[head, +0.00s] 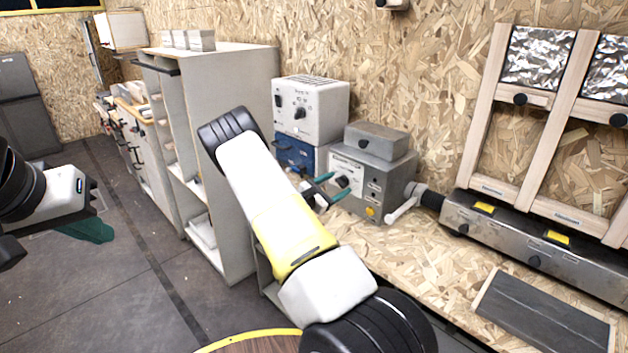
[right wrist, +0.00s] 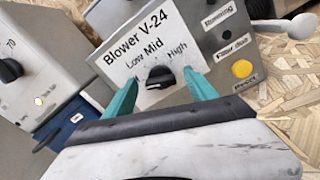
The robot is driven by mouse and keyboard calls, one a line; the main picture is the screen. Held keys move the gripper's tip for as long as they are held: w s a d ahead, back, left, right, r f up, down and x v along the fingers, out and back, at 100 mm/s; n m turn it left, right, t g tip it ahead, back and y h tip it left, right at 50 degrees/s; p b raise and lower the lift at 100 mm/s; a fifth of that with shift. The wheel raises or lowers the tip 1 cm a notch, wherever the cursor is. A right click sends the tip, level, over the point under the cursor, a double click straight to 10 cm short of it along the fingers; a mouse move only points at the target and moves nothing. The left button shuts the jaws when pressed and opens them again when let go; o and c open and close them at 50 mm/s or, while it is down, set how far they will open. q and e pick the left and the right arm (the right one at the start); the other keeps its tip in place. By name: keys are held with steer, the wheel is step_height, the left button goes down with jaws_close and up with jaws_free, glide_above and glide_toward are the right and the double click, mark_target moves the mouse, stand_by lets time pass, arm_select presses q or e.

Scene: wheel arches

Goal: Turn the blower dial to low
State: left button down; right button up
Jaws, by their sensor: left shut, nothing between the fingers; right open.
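The blower (head: 355,167) is a grey metal box on the wooden bench, labelled "Blower V-24" in the right wrist view (right wrist: 140,42). Its black dial (right wrist: 160,76) sits under the words Low, Mid and High. I cannot tell clearly which word its pointer faces. My right gripper (right wrist: 162,95) is open, its two teal fingers on either side of the dial, with visible gaps. In the head view my right gripper (head: 335,187) is in front of the blower's face, and my arm hides part of the bench. My left gripper (head: 95,232) is shut and empty, far left over the floor.
A white box with a black knob (head: 312,108) stands on a blue case (head: 295,153) left of the blower. A dark slab (head: 545,315) lies at front right. The bench between is clear.

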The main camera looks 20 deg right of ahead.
steer(key=c, duration=1.4)
steer(key=m, duration=0.4)
steer(key=shift+s+f+m, duration=0.1)
steer(key=shift+m, duration=0.2)
steer(key=shift+f+m, duration=0.1)
steer(key=shift+m, duration=1.9)
steer(key=o, duration=1.4)
